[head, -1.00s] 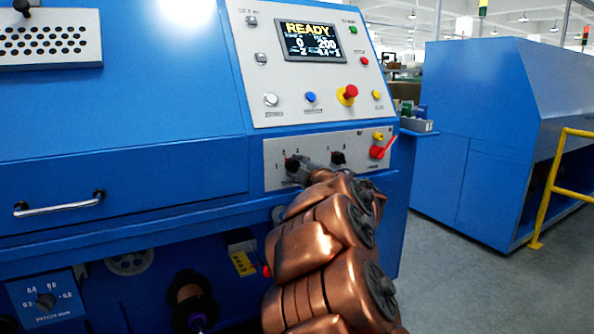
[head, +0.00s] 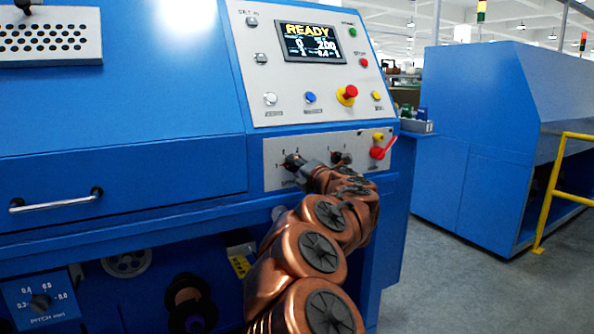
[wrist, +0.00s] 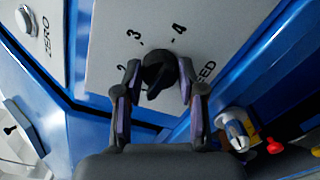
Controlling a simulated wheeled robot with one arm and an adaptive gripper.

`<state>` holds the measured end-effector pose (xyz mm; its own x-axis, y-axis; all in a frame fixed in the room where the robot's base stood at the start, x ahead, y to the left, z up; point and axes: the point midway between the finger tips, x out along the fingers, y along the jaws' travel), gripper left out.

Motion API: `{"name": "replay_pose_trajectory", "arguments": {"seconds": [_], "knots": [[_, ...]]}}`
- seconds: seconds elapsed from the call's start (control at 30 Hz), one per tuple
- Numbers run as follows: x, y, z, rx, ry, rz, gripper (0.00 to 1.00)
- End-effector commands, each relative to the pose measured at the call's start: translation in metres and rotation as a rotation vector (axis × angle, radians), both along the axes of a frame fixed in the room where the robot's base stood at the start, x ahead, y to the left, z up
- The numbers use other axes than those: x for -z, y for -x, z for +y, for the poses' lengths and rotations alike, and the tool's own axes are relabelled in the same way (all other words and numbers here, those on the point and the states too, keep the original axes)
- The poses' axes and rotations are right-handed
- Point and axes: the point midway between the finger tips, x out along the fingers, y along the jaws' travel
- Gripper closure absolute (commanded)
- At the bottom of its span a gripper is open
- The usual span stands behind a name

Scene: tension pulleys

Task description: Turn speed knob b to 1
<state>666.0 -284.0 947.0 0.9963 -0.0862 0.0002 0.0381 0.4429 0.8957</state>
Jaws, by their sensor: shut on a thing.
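A black speed knob (wrist: 160,72) sits on a light grey plate, with the numbers 2, 3 and 4 and part of the word SPEED visible around it in the wrist view. Its letter is not readable. My gripper (wrist: 157,80) has one finger on each side of the knob and is shut on it. The knob's narrow end points down and slightly left in the wrist view. In the head view my gripper (head: 301,163) reaches the left knob (head: 290,160) of the lower panel and partly covers it. A second black knob (head: 342,158) stands just to the right.
A red lever (head: 383,149) and a yellow part (head: 378,137) sit right of the knobs. Above are push buttons, a red-and-yellow stop button (head: 347,95) and a display (head: 309,42) reading READY. A yellow rail (head: 553,190) stands at far right.

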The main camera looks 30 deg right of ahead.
Motion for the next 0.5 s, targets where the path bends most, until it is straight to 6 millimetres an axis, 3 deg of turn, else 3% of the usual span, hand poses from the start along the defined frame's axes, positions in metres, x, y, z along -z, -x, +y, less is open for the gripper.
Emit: {"name": "replay_pose_trajectory", "arguments": {"seconds": [0.5], "knots": [[-0.0002,-0.0003,0.0009,-0.002,0.08,0.007,0.95]]}}
